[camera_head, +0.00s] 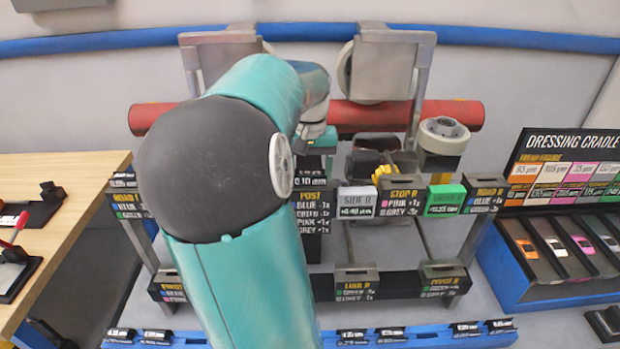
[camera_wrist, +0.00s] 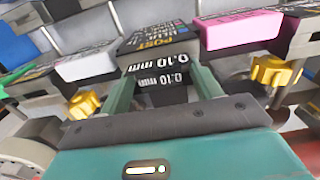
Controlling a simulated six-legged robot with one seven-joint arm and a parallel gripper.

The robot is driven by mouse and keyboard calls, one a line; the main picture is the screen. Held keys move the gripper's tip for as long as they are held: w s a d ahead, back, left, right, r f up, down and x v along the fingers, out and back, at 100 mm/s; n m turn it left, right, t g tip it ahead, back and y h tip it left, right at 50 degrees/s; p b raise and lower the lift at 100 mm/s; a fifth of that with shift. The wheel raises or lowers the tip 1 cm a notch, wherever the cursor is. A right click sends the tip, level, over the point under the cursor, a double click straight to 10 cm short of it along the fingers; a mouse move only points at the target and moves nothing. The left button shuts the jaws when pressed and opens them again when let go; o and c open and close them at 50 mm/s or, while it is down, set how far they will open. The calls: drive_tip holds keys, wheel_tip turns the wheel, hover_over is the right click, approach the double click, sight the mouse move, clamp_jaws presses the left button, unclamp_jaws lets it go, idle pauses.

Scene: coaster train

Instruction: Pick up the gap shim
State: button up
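The gap shim appears to be the black piece marked "0.10 mm" (camera_wrist: 162,80) in the wrist view. Its label also shows in the head view (camera_head: 311,181), just above the black POST block (camera_head: 312,212). My gripper (camera_wrist: 163,73) has its two teal fingers on either side of the shim. Whether the fingers touch it or stand slightly apart, I cannot tell. In the head view my arm hides most of my gripper (camera_head: 318,150) and the area left of the post.
A red tube (camera_head: 455,112) runs behind. A blue dressing cradle (camera_head: 510,283) stands at right. A wooden table (camera_head: 75,175) is at left.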

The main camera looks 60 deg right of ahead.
sight(309, 172)
drive_tip(key=c, duration=0.8)
drive_tip(key=shift+r, duration=0.1)
drive_tip(key=shift+r, duration=0.5)
wheel_tip(309, 172, up, 2)
drive_tip(key=shift+a+r, duration=0.1)
drive_tip(key=w+a+r, duration=0.4)
drive_tip(key=a+r, duration=0.9)
drive_tip(key=r, duration=0.1)
drive_tip(key=shift+a, duration=0.1)
idle(0.5)
